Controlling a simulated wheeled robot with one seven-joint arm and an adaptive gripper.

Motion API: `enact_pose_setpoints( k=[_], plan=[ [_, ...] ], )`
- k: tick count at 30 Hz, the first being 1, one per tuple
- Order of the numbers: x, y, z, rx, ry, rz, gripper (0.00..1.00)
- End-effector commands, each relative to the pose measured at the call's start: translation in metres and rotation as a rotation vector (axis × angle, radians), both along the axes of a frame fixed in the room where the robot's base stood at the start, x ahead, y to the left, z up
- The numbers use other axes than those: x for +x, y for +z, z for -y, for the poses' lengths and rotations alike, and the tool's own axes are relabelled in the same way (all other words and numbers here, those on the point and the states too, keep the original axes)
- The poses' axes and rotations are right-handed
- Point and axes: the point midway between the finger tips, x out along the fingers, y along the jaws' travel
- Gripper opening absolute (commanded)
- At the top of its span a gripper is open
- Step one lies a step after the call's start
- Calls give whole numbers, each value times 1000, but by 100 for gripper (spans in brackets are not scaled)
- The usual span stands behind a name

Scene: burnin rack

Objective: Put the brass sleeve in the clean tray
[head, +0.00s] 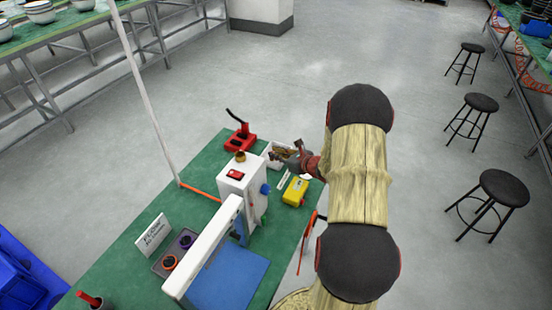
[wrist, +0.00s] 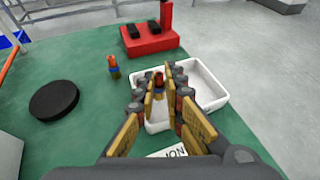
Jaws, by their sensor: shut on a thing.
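My gripper (wrist: 161,86) is shut on a small reddish-brown part with a dark band (wrist: 158,80), which looks like the brass sleeve; the fingers hide most of it. The white clean tray (wrist: 214,93) is right below and around the fingertips in the wrist view. The held part appears over the tray's left side; I cannot tell whether it touches the tray floor. In the head view my gripper (head: 291,156) is over the white tray (head: 272,161), which it partly covers.
A red stand (wrist: 152,42) is behind the tray. A small orange-topped part (wrist: 113,66) and a black disc (wrist: 54,100) are left of it. In the head view, a white machine (head: 238,187) stands left and a yellow box (head: 295,191) in front. Green table is bare near the tray's right.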

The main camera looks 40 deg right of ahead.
Motion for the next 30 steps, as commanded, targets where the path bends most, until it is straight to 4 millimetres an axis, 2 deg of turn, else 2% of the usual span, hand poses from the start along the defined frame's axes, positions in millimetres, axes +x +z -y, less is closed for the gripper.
enact_pose_setpoints(
  k=[1,2,13,14,23,30],
  plan=[
    [0,-9,0,0,0,0,0],
    [0,-11,0,-1,0,1,0],
    [0,-13,0,-2,1,1,0],
    [0,-13,0,-2,1,1,11],
    [0,-12,0,-2,1,1,28],
    [0,-12,0,-2,1,1,29]
  ],
)
